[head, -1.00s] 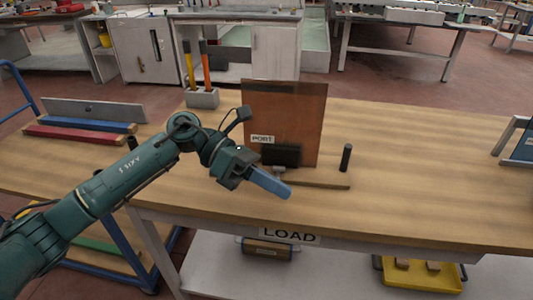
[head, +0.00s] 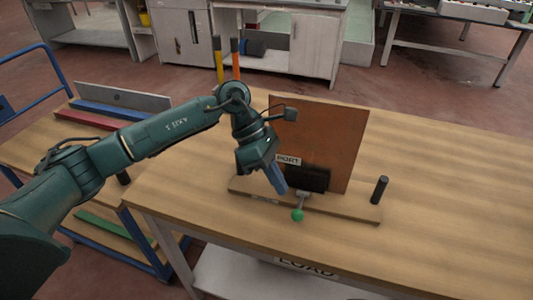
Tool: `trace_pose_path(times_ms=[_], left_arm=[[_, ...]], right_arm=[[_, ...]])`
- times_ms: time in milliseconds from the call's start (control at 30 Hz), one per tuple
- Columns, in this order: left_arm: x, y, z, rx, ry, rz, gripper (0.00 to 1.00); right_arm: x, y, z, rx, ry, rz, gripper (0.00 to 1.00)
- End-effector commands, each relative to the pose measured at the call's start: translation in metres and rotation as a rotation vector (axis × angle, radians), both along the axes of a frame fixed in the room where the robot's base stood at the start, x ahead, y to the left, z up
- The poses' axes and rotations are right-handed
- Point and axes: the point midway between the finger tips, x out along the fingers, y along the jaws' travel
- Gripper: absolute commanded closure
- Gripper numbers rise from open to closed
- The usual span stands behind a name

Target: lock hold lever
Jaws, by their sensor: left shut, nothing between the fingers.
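The hold lever shows as a short grey stem with a green ball knob (head: 298,215), sticking out toward me below a black block (head: 312,179). The block sits against the lower front of an upright brown panel (head: 325,135) with a PORT label (head: 288,160). These stand on a wooden base board (head: 345,208) on the workbench. My left gripper (head: 278,184) is shut and empty, its blue fingers pointing down just left of the black block and above the knob. Whether the fingers touch the block or stem, I cannot tell. My right gripper is out of view.
A black post (head: 380,189) stands at the right end of the base board. Two tool handles (head: 236,62) stand behind my left arm. A blue cart (head: 90,118) with coloured bars is at the left. The workbench (head: 450,200) is clear on the right.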

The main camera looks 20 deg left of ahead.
Motion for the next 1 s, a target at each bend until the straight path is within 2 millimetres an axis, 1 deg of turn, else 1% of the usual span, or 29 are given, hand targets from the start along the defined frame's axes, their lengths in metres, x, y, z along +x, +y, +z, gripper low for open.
trace_pose_path(times_ms=[100, 300, 433, 767, 933, 1000], left_arm=[[-0.005, -0.012, -0.015, 0.000, 0.004, -0.001, 1.00], [-0.008, -0.023, -0.033, 0.001, 0.001, 0.000, 1.00], [-0.009, -0.026, -0.037, 0.000, 0.000, 0.000, 1.00], [-0.009, -0.026, -0.039, 0.000, 0.000, 0.000, 1.00], [-0.013, -0.028, -0.051, 0.000, -0.001, -0.001, 1.00], [-0.015, -0.030, -0.055, 0.000, 0.000, 0.000, 1.00]], right_arm=[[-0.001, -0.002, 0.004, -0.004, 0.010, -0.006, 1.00], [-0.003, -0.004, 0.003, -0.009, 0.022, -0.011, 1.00], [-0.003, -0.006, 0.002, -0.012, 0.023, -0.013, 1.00], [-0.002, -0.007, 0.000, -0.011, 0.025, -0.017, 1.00], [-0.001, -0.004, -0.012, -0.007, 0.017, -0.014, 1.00], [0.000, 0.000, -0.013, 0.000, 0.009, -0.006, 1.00]])
